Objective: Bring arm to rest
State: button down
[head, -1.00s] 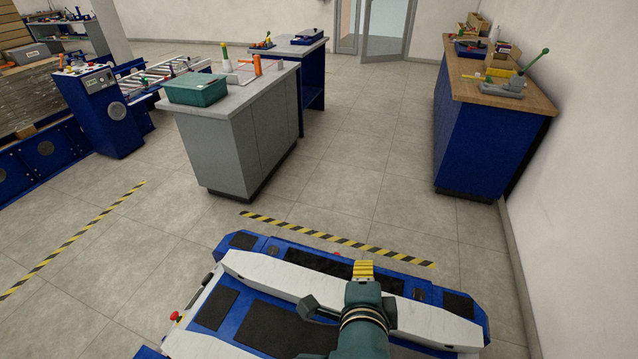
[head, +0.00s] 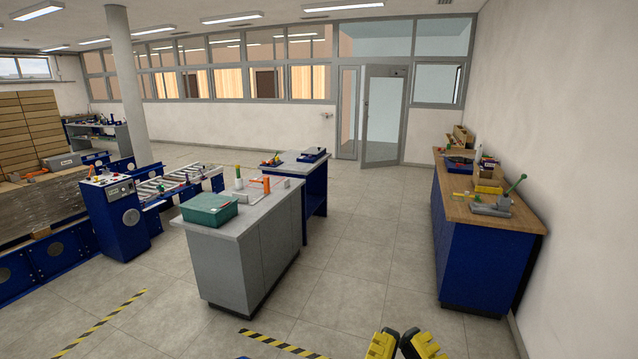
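My gripper (head: 403,345) shows at the bottom edge of the head view, right of centre. Its two yellow and black fingers point up in the picture, with a narrow gap between them and nothing seen in it. The lower part of the gripper and the rest of my arm are out of the picture.
A grey cabinet (head: 246,258) with a green crate (head: 209,212) stands left of centre. A blue workbench (head: 482,252) with a wooden top stands along the right wall. A striped floor line (head: 283,345) runs close by. Open floor (head: 365,255) lies between the benches.

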notch_tip(320, 180, up, 21)
jog(key=p, duration=1.7)
jog(key=shift+p, duration=0.3)
